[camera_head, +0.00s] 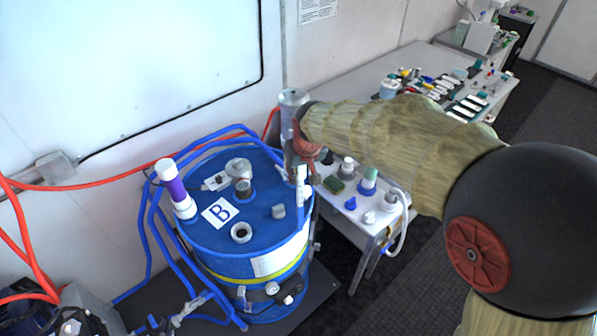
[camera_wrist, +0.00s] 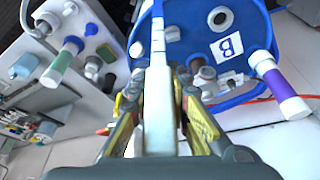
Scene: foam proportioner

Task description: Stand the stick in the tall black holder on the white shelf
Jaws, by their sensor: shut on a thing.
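My gripper (camera_head: 303,168) is above the right edge of the blue drum, beside the white shelf (camera_head: 338,203). In the wrist view the gripper (camera_wrist: 160,95) is shut on a white stick (camera_wrist: 158,112) between its yellow-and-grey fingers. The stick (camera_head: 301,188) also shows in the head view, roughly upright below the gripper, over the drum's rim. The shelf (camera_wrist: 103,18) shows at upper left in the wrist view, with several small fittings on it. I cannot pick out a tall black holder for certain; my arm covers part of the shelf in the head view.
The blue drum (camera_head: 225,240) marked B carries a white-and-purple tube (camera_head: 176,190) and several fittings. On the shelf are a green-tipped blue-based piece (camera_head: 369,182), a green block (camera_head: 334,185) and a white hose (camera_head: 404,215). A grey cylinder (camera_head: 292,99) stands behind my gripper.

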